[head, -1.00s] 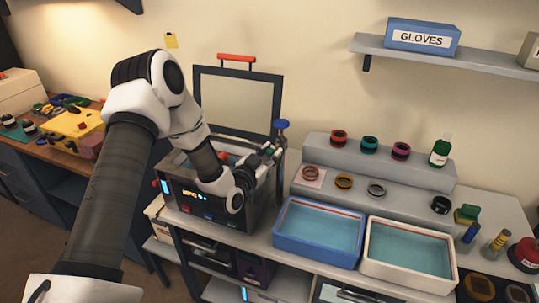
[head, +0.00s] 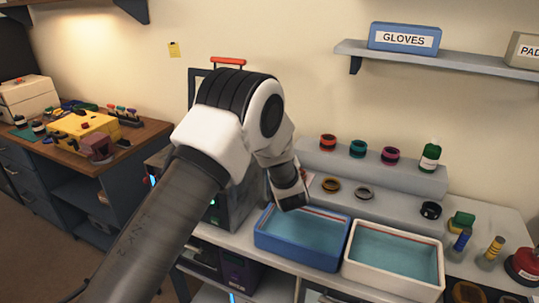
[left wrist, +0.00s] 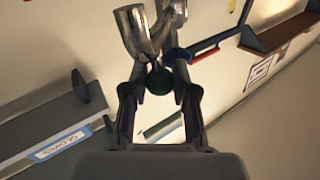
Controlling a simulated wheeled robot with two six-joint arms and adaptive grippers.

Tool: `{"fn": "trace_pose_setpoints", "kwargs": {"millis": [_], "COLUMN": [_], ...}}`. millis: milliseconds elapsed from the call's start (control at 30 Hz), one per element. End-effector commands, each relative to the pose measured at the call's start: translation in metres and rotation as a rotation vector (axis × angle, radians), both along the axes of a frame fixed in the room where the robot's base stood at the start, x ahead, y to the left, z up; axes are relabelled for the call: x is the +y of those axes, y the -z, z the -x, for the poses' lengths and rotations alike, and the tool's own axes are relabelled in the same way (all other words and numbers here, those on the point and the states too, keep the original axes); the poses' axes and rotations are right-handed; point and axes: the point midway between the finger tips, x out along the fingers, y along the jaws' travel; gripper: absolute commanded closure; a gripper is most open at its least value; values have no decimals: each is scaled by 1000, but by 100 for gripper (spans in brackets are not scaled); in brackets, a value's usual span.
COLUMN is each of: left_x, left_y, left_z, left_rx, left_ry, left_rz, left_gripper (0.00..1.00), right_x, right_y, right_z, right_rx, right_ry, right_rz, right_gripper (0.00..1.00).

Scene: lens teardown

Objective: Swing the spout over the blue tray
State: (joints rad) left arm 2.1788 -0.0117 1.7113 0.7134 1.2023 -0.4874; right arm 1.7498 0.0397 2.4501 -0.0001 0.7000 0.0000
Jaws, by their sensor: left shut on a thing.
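The blue tray (head: 290,255) stands on the bench at the middle of the head view, holding clear liquid. My left gripper is hidden behind its own wrist in the head view, above the tray's back-left corner. In the left wrist view my left gripper (left wrist: 160,92) is shut at the chrome spout (left wrist: 138,35), around a dark green round piece (left wrist: 159,81) at its end. A blue knob (left wrist: 180,55) shows just behind. In the head view the spout is hidden by my arm. My right gripper is not in view.
A white tray (head: 392,280) stands right beside the blue one. The tank (head: 235,212) is at left, mostly behind my arm. A shelf with a GLOVES box (head: 403,38) hangs above.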

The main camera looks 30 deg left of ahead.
Motion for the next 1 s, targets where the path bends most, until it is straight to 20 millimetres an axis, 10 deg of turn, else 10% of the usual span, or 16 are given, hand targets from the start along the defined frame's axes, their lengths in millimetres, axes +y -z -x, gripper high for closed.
{"fn": "trace_pose_setpoints", "kwargs": {"millis": [1000], "left_x": [-16], "left_y": [-2], "left_z": [-27], "left_rx": [-3], "left_ry": [-310], "left_rz": [0], "left_gripper": [100], "right_x": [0], "right_y": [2], "right_z": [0], "right_rx": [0], "right_ry": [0], "right_rz": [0], "right_gripper": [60]}}
